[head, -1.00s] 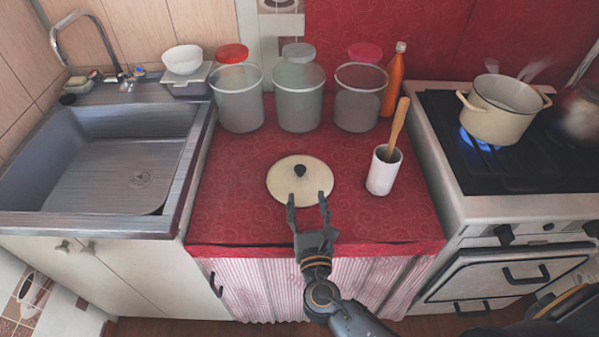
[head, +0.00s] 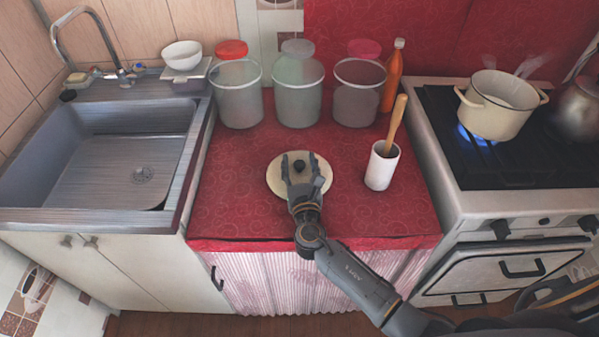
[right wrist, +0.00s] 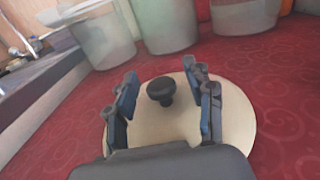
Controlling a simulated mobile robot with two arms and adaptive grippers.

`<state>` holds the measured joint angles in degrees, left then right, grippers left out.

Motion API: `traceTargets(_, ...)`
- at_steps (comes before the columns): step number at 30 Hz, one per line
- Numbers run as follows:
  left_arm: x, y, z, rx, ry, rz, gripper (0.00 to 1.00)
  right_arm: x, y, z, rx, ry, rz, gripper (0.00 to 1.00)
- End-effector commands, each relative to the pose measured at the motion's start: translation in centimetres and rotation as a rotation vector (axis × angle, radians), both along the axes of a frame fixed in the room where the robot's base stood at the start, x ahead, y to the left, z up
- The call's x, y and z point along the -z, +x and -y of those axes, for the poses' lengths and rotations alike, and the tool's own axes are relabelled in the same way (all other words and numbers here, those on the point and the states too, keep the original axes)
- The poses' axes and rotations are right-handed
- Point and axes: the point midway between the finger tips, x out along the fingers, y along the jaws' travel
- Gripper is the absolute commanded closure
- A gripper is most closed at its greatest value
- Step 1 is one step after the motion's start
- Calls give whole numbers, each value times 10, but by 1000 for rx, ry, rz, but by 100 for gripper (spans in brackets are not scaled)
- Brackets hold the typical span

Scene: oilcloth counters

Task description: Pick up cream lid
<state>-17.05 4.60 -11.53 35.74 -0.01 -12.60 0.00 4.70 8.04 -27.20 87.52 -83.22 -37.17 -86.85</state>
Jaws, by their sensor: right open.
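The cream lid (head: 276,176) lies flat on the red oilcloth counter, its dark round knob (head: 299,166) upright at the centre. My right gripper (head: 299,160) is over the lid, with its fingers on either side of the knob. In the right wrist view the open fingers (right wrist: 160,92) flank the knob (right wrist: 160,91) with gaps on both sides, and the lid (right wrist: 237,115) spreads beneath them. Nothing is held. My left gripper is not in view.
A white crock (head: 381,167) with a wooden utensil stands right of the lid. Several clear canisters (head: 297,95) and an orange bottle (head: 392,80) stand behind. A steaming cream pot (head: 497,108) sits over a blue flame on the stove. The sink (head: 110,165) is at left.

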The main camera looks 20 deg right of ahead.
Motion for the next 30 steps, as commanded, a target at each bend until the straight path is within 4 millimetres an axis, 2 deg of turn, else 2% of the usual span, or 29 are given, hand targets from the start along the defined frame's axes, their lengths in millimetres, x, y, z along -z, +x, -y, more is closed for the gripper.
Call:
traceTargets(3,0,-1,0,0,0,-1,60,0,0,0,0,0,0,47)
traceTargets(11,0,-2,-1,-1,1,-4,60,0,-1,0,0,0,0,100)
traceTargets(23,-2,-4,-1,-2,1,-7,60,-7,0,0,0,2,1,100)
traceTargets(29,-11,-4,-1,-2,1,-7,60,-35,0,0,0,3,5,100)
traceTargets(30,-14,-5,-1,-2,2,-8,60,-41,-6,-1,-1,3,3,100)
